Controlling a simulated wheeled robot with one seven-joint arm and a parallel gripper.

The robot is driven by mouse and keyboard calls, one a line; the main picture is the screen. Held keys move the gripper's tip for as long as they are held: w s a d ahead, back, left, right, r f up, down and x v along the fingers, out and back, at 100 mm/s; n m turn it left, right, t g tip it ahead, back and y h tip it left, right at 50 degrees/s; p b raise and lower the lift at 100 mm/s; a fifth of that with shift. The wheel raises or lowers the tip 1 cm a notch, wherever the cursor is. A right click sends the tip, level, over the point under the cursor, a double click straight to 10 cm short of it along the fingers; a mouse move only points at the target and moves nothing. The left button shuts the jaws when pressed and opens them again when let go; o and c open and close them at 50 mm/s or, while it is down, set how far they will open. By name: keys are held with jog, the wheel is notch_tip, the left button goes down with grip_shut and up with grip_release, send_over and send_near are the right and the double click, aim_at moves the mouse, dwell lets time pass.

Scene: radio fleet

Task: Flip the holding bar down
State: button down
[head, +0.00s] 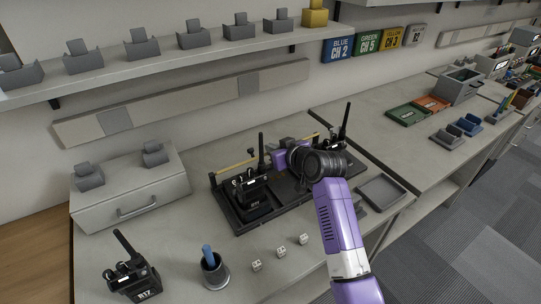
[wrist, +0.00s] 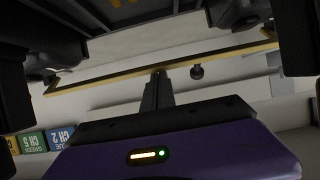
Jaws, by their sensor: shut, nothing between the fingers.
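The holding bar (head: 237,164) is a thin yellow rail raised along the back of a black charging tray (head: 282,207). Its middle is hidden behind my arm in the head view. In the wrist view the bar (wrist: 110,78) crosses the picture at a slant, with a round dark knob (wrist: 197,72) beside it. My gripper (wrist: 158,74) is shut and empty, its fingertips close to the bar. I cannot tell whether they touch it. A black radio (head: 250,197) stands in the tray's left part; another (head: 344,126) shows at its right end.
A loose radio (head: 134,277), a grey cup (head: 214,270) and small white dice (head: 281,251) lie in front of the tray. A grey drawer box (head: 130,198) stands left. A shelf (head: 150,68) with holders runs above. An empty grey tray (head: 382,192) lies right.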

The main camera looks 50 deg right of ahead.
jog(key=f+t+b, duration=0.1)
jog(key=b, duration=0.1)
jog(key=s+f+t+b, duration=0.1)
jog(key=b, duration=0.2)
jog(key=shift+a+f+h, duration=0.1)
jog(key=shift+h, duration=0.2)
jog(key=t+b, duration=0.1)
jog(key=b, duration=0.1)
jog(key=t+b, duration=0.1)
jog(key=b, duration=0.2)
jog(key=shift+s+a+f+t+h, duration=0.15)
jog(key=shift+s+f+t+h, duration=0.05)
jog(key=shift+s+t+h, duration=0.15)
jog(key=shift+b, duration=0.65)
jog(key=shift+s+b, duration=0.15)
jog(key=shift+b, duration=0.35)
jog(key=v, duration=0.8)
